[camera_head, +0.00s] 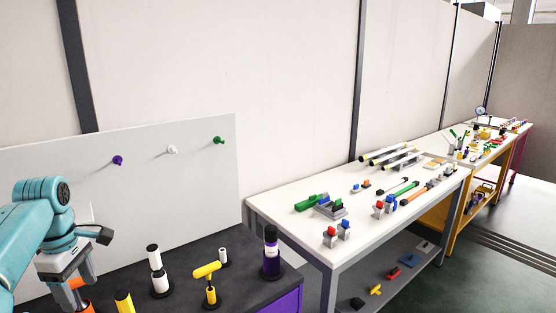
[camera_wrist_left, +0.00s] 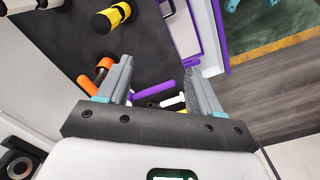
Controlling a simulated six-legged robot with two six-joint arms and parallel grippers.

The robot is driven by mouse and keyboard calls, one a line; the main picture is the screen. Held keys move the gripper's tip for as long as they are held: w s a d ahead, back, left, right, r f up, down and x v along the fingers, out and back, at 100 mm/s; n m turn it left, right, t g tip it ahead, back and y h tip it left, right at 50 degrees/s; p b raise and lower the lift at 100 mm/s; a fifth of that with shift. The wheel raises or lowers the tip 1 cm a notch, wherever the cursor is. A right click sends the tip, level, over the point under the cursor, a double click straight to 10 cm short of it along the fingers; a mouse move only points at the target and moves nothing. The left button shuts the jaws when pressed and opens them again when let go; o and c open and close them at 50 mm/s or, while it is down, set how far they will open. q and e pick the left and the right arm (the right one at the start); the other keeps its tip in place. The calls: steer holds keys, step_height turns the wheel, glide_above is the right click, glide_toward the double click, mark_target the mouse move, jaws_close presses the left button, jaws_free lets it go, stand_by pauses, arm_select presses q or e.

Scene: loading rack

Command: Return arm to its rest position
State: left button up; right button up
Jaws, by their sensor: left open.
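My left arm (camera_head: 32,232) comes in from the left in the head view, bent at the elbow. Its gripper (camera_head: 76,279) points down over the left part of the dark table (camera_head: 218,297). In the left wrist view the two grey fingers of this gripper (camera_wrist_left: 160,68) stand apart with nothing gripped between them. An orange piece (camera_head: 85,307) shows just below the gripper, partly hidden. In the wrist view a purple bar (camera_wrist_left: 153,90) and a white piece (camera_wrist_left: 172,101) lie below and beyond the fingers. My right gripper is not in view.
Upright on the dark table stand a yellow T-shaped piece (camera_head: 210,283), white cylinders (camera_head: 160,281) and a purple-banded cylinder (camera_head: 271,253). A white pegboard (camera_head: 200,190) rises behind. A white table (camera_head: 285,212) with several parts stands to the right.

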arm_select(q)
steer(key=d+f+m+h, duration=0.1)
steer(key=d+f+m, duration=0.2)
steer(key=d+f, duration=0.55)
steer(key=d+f+m+h+b, duration=0.1)
steer(key=d+f+m, duration=0.3)
steer(key=f, duration=0.9)
steer(key=d+f+m+h, duration=0.1)
steer(key=d+f+m, duration=0.2)
steer(key=d+f, duration=0.55)
steer(key=s+d+f+m, duration=0.2)
steer(key=s+d+f, duration=0.1)
steer(key=s, duration=0.4)
steer(key=s+d+f+m, duration=0.2)
steer(key=s+d+f, duration=0.1)
steer(key=s+f, duration=0.2)
steer(key=s+d+f+m+h, duration=0.1)
steer(key=s+d+f+m, duration=0.1)
steer(key=s, duration=0.8)
step_height(320, 180, down, 2)
steer(key=shift+d+f+m+b, duration=0.15)
steer(key=shift+d+m+b, duration=0.25)
steer(key=shift+d, duration=0.3)
